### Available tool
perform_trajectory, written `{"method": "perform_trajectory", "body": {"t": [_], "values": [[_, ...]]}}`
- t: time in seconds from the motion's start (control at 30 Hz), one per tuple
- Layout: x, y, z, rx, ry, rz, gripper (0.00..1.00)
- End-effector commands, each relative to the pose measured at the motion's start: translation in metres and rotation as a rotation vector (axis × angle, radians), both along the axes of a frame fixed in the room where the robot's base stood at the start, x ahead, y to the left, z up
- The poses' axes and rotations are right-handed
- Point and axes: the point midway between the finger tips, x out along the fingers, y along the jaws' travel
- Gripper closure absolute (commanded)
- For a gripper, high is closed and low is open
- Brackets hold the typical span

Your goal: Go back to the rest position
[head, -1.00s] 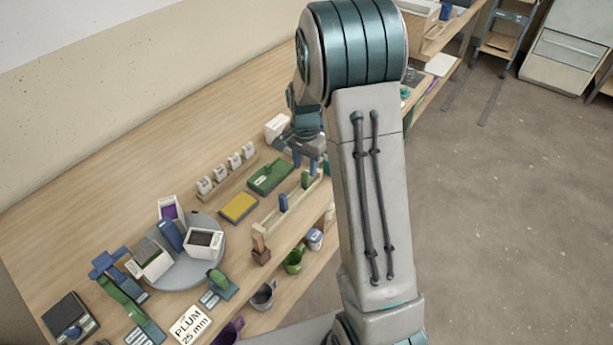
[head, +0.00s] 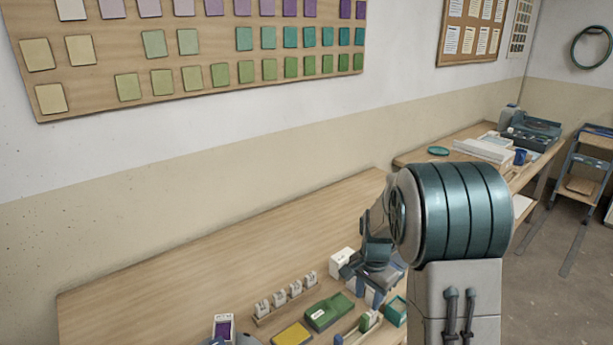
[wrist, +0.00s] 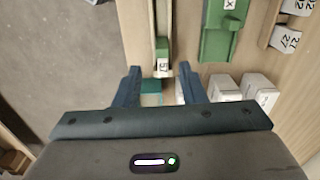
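My gripper (wrist: 158,88) shows in the wrist view with its two dark blue fingers apart and nothing between them. It hangs above the workbench, over a white block marked 57 (wrist: 162,68) and a teal box (wrist: 151,88). In the head view my gripper is small and partly hidden by my arm, above the right end of the bench (head: 215,265).
A white box (head: 342,262) stands close by. A second bench (head: 470,150) holds papers.

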Motion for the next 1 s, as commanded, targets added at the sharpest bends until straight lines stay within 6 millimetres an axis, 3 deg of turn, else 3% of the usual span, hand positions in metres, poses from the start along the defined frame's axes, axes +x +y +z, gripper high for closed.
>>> {"method": "perform_trajectory", "body": {"t": [0.3,0.5,0.8,1.0], "values": [[-0.067,0.016,0.078,0.003,-0.095,0.284,0.63],[-0.121,0.025,0.111,-0.022,-0.153,0.489,0.63],[-0.199,0.034,0.133,-0.088,-0.225,0.775,0.63],[-0.227,0.036,0.134,-0.124,-0.245,0.883,0.63]]}}
